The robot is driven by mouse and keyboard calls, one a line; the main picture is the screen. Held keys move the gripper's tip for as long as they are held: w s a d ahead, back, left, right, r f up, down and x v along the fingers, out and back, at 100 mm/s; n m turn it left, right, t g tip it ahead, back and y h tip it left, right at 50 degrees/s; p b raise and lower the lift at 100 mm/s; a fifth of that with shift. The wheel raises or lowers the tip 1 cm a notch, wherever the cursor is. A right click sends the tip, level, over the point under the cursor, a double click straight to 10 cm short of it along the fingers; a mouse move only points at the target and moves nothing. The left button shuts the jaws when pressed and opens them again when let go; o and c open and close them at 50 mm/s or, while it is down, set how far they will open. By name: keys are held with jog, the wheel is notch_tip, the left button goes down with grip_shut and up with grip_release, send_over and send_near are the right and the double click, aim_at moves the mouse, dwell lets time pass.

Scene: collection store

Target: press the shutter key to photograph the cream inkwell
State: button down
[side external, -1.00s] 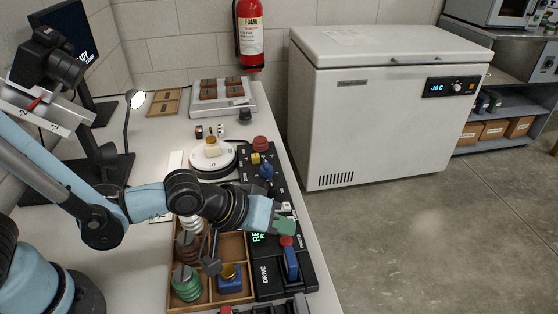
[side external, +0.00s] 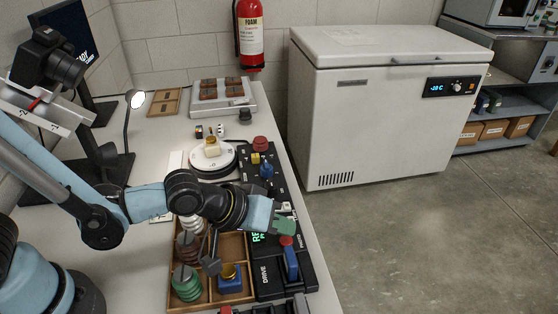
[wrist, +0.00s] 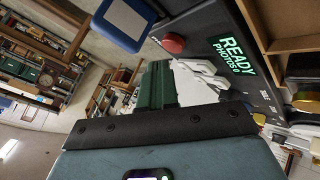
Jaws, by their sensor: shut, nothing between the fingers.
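The cream inkwell (side external: 212,147) with an amber top stands on the round white turntable (side external: 228,163). My gripper (side external: 286,226), with green fingers, is shut and empty at the black control panel. In the wrist view my green fingers (wrist: 158,86) are beside white keys (wrist: 198,80); whether they touch is unclear. In the side view the white key area (side external: 286,206) is partly hidden by my gripper, and I cannot read which key is the shutter. The green display (wrist: 236,60) reads READY and PHOTOS, seemingly 0. The camera (side external: 48,57) is at the upper left.
A red button (side external: 286,241) and a blue lever (side external: 291,262) are on the DRIVE panel near my gripper. A wooden tray (side external: 236,292) holds coils and a blue inkwell (side external: 229,280). A blue knob (side external: 267,171) and red knob (side external: 260,143) rise farther back. The floor to the right is clear.

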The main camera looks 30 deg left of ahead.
aim_at(281, 241)
jog(key=shift+f, duration=0.1)
dwell(0.3)
jog(key=shift+f, duration=0.35)
jog(key=shift+f, duration=0.45)
dwell(0.6)
jog(key=shift+r, duration=0.9)
jog(key=shift+r, duration=2.5)
